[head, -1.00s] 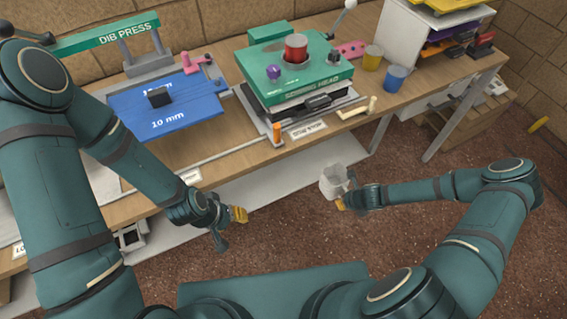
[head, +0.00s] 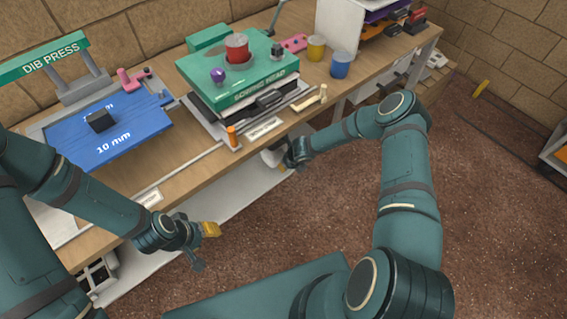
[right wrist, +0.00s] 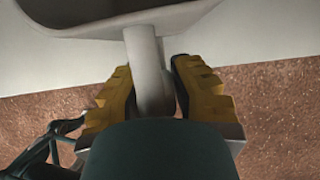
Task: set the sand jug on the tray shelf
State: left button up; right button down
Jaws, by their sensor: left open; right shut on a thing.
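The sand jug (head: 269,157) is pale grey and mostly hidden under the bench's front edge in the head view. My right gripper (head: 286,164) is shut on its handle. In the right wrist view, the handle (right wrist: 146,65) stands between the yellow pads of the gripper (right wrist: 155,95), and the jug's body (right wrist: 105,20) fills the top. A long pale low shelf (head: 243,194), which looks like the tray shelf, runs under the bench. The jug is close to it; I cannot tell whether they touch. My left gripper (head: 208,232) is open and empty in front of the bench.
The wooden bench top (head: 190,170) overhangs the shelf. On it stand a blue 10 mm board (head: 120,130), a green sowing head (head: 240,80), a yellow cup (head: 316,47) and a blue cup (head: 341,64).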

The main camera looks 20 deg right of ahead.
jog(key=shift+w+a+f, duration=0.1)
jog(key=shift+w+a, duration=0.15)
jog(key=shift+w, duration=0.35)
jog(key=shift+w+a+f, duration=0.1)
jog(key=shift+w+a, duration=0.1)
jog(key=shift+w, duration=0.35)
jog(key=shift+s+f+b, duration=0.1)
jog(key=shift+f+b, duration=0.35)
jog(key=shift+f, duration=0.1)
jog(key=shift+d, duration=0.1)
jog(key=shift+f, duration=0.15)
jog(key=c, duration=1)
grip_release()
jog(key=p+v, duration=0.2)
jog(key=v, duration=0.5)
jog(key=shift+s+r, duration=0.1)
jog(key=shift+r, duration=0.3)
